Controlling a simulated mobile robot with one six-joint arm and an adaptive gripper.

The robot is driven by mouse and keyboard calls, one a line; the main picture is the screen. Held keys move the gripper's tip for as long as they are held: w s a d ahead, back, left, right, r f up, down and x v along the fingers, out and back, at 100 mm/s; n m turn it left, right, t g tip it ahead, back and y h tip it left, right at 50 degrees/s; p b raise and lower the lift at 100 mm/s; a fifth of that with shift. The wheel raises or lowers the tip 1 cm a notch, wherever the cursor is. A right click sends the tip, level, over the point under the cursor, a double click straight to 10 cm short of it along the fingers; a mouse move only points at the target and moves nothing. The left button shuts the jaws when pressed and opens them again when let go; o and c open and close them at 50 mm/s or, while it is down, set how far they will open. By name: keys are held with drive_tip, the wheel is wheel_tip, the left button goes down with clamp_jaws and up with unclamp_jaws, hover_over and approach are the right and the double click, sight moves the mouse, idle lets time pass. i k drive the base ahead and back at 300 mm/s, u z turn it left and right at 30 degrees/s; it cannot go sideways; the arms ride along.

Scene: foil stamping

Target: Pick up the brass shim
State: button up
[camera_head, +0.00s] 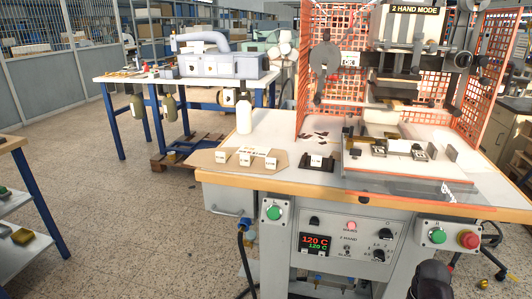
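I cannot single out the brass shim with certainty. A tan board (204,160) on the front left of the press table carries several small white labels, and any thin pieces beside them are too small to tell apart. A small black holder (332,163) with a white label stands right of the board. A brass-coloured piece (352,139) shows by the press bed, too small to identify. My gripper is not in view; only a dark rounded part, likely of my arm, shows at the bottom right.
The foil stamping press (412,45) stands at the right, with orange mesh guards (482,90) at its sides. A white bottle (244,115) stands at the table's back left. A control panel (347,243) is below the table's front edge. Open floor lies to the left.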

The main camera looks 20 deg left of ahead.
sight(245, 161)
drive_tip(key=z, duration=0.15)
drive_tip(key=k, duration=1.4)
drive_tip(key=u, duration=1)
drive_tip(key=i, duration=1)
drive_tip(key=z, duration=0.05)
